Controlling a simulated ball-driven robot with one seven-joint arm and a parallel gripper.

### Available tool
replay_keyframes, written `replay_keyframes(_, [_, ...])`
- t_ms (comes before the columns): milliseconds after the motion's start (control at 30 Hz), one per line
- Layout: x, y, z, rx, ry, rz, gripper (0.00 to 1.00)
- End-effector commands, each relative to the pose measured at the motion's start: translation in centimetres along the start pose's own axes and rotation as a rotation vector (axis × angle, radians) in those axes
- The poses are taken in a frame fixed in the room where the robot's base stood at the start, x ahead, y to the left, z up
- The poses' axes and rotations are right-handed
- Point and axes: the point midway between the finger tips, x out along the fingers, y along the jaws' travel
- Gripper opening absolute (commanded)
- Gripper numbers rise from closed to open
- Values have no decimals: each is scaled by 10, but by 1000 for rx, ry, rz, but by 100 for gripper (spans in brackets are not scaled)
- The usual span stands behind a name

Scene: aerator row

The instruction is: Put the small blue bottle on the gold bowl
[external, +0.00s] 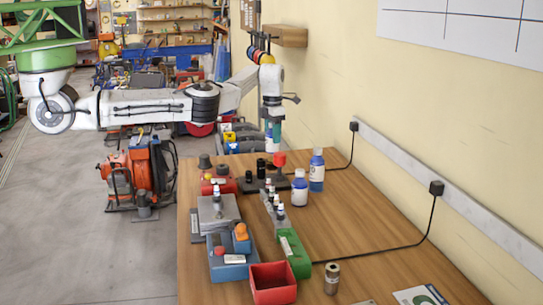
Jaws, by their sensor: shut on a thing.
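My gripper (272,122) points down over the far part of the wooden table. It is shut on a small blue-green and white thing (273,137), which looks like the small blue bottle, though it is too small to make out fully. The held thing is above the red knob (279,158) and apart from the table top. I cannot make out a gold bowl in this view.
Two larger bottles, one blue (317,170) and one white with blue (299,188), stand right of the gripper. A green rack (293,252), a red bin (273,283) and a metal cylinder (332,278) are nearer. The table's right side is mostly clear, crossed by black cables.

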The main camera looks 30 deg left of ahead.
Motion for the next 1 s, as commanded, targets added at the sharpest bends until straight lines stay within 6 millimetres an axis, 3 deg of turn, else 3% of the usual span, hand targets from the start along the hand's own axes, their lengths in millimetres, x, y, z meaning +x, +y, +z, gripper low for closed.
replay_keyframes(200, [26,-1,-1,-1,1,-1,16])
replay_keyframes(567, [30,0,-2,0,2,0,16])
replay_keyframes(600, [31,0,-2,0,2,0,50])
replay_keyframes(867, [30,0,-2,-1,2,0,75])
replay_keyframes(1000, [30,0,-2,-1,1,0,75])
